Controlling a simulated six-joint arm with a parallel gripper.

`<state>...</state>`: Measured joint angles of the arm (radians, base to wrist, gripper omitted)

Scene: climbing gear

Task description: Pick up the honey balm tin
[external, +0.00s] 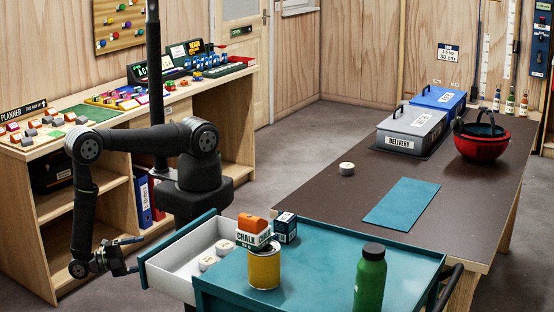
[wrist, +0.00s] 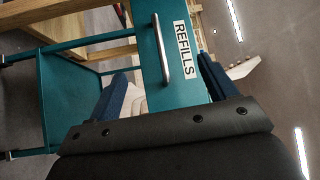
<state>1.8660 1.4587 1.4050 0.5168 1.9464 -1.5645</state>
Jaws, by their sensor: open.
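Two round pale tins sit in the white drawer (external: 180,262), which stands pulled out of the teal cabinet: one nearer (external: 208,262) and one farther back (external: 224,247). A third pale tin (external: 347,168) stands on the dark table. Their labels are too small to read, so I cannot tell which is honey balm. My gripper (external: 126,256) is low, just outside the drawer's front panel. In the wrist view its fingers (wrist: 160,67) are open and empty, spread on either side of the drawer's metal handle (wrist: 161,45) and "REFILLS" label (wrist: 185,48). No tin shows in the wrist view.
On the teal cabinet top (external: 325,262) stand a yellow can (external: 264,269), a chalk box (external: 252,239), a dark blue box (external: 285,228) and a green bottle (external: 370,277). The dark table holds a blue mat (external: 402,203), a grey delivery box (external: 411,134) and a red helmet (external: 482,146).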

